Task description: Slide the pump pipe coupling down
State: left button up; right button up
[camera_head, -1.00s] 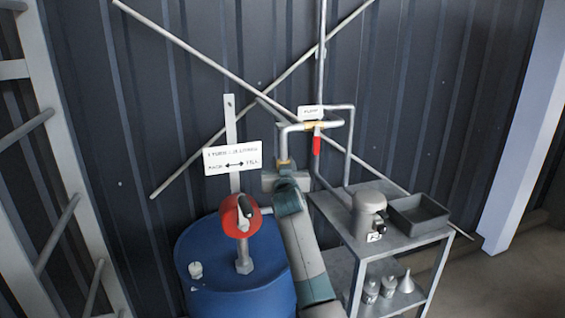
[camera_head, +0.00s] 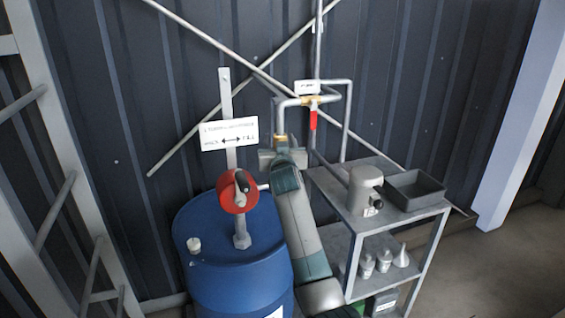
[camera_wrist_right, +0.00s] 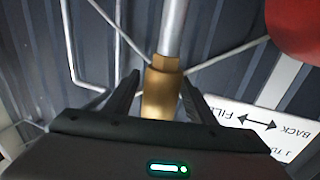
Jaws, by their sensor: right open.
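The brass pump pipe coupling (camera_wrist_right: 160,93) sits around a grey pipe (camera_wrist_right: 173,30) in the right wrist view. In the head view its brass part (camera_head: 281,139) shows at the lower end of the bent pipe, just above my right gripper. My right gripper (camera_wrist_right: 161,92) is open, with one dark finger on each side of the coupling and a visible gap on both sides. In the head view the right gripper (camera_head: 281,158) is small and partly hidden by its own wrist. The coupling's lower end is hidden behind the gripper body. My left gripper is not in view.
A blue drum (camera_head: 235,275) with a red pump (camera_head: 237,192) stands left of my right arm. A white sign (camera_head: 229,133) is behind the pump. A metal shelf cart (camera_head: 345,240) with a grey tray (camera_head: 415,188) stands to the right. A red valve handle (camera_head: 313,120) hangs from the pipe.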

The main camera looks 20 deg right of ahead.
jog(key=b+v, duration=0.4)
jog(key=v, duration=1.2)
jog(key=shift+s, duration=0.25)
jog(key=shift+a, duration=0.15)
